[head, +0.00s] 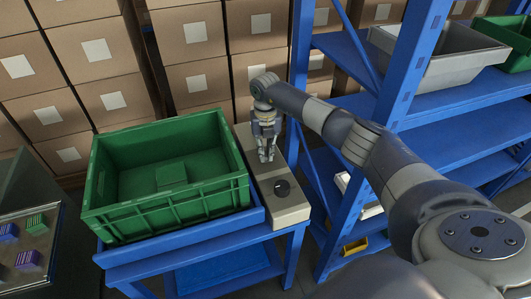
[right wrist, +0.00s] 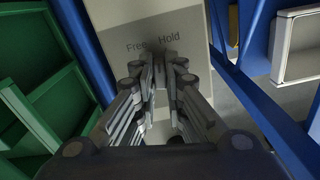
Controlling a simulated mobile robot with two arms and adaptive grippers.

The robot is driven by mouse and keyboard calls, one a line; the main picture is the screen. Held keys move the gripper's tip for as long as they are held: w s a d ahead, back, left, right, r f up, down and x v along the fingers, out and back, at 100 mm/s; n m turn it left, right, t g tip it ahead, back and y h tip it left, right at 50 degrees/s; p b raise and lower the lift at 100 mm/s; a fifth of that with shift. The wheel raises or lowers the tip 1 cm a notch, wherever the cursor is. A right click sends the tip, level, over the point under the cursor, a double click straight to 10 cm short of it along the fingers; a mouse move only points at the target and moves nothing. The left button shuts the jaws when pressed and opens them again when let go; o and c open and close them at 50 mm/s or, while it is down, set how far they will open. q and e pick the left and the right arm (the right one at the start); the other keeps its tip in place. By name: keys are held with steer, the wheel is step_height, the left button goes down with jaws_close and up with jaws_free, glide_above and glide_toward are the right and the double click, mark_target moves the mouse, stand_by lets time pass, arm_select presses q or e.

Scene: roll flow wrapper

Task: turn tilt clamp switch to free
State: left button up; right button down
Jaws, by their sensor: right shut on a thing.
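My right gripper (head: 267,157) points down onto the far part of a beige control box (head: 290,213) beside the green crate. In the right wrist view, its fingers (right wrist: 166,62) come close together just below the printed words "Free" (right wrist: 137,46) on the left and "Hold" (right wrist: 169,38) on the right. It is shut on the tilt clamp switch, which the fingers hide, so I cannot tell which word it points to. A round dark knob (head: 282,188) sits on the near part of the box, apart from the gripper. My left gripper is not in view.
A green crate (head: 215,195) stands in a blue tilting stand (head: 190,246) left of the box. A blue shelf rack (head: 398,60) with a grey bin (head: 455,68) rises close on the right. Stacked cartons (head: 190,32) fill the back.

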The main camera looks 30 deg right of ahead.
mark_target(266, 154)
steer(key=n+b, duration=0.1)
steer(key=n, duration=0.3)
steer(key=shift+b, duration=0.3)
steer(key=shift+n+b, duration=0.5)
steer(key=shift+n, duration=1.3)
steer(key=c, duration=1.7)
jaws_free()
steer(key=shift+o, duration=0.2)
step_height(266, 154, up, 12)
